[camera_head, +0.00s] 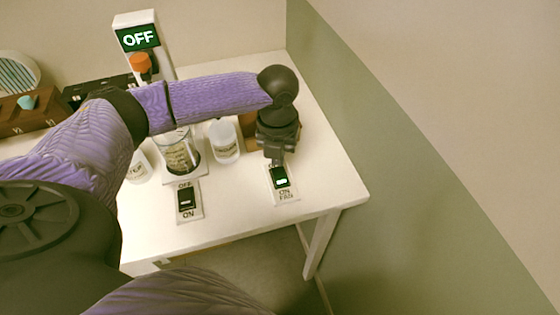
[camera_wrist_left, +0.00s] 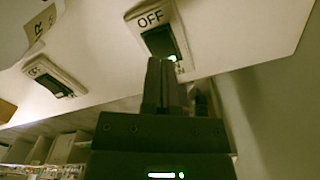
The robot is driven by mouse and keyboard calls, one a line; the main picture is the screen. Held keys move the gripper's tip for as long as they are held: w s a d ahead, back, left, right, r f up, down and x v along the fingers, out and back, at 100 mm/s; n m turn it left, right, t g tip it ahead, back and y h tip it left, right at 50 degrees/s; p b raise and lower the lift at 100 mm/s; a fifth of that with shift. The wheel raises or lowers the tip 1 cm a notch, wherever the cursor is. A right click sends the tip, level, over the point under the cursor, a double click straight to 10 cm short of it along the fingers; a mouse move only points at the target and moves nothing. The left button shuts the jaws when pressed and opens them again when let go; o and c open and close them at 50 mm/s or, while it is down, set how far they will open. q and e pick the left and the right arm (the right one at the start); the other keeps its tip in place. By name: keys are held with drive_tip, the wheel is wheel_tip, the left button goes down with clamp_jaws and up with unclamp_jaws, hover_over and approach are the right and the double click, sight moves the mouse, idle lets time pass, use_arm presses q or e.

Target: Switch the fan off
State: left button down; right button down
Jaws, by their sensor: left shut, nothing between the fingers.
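The fan switch (camera_head: 281,180) is a white plate with a dark rocker and green light, labelled ON and FAN, near the table's right front corner. In the left wrist view the rocker (camera_wrist_left: 160,42) shows OFF printed at one end and a lit green spot near the other. My left gripper (camera_head: 276,160) is shut and empty, its fingertips pointing down over the OFF end of the plate. In the left wrist view the fingertips (camera_wrist_left: 162,66) are close to the rocker's lit end; I cannot tell whether they touch. My right gripper is not in view.
A second switch plate (camera_head: 188,202) with OFF and ON stands to the left. Behind it are a glass beaker (camera_head: 178,157) and white jars (camera_head: 224,141). A post carries a green OFF sign (camera_head: 138,39). A wall (camera_head: 350,110) rises right of the table.

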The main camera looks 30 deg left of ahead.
sight(278, 171)
use_arm(q)
drive_tip(key=shift+f+b, duration=0.65)
drive_tip(key=shift+f, duration=0.85)
idle(0.7)
wheel_tip(278, 171, up, 7)
drive_tip(key=p, duration=0.8)
drive_tip(key=shift+r, duration=0.15)
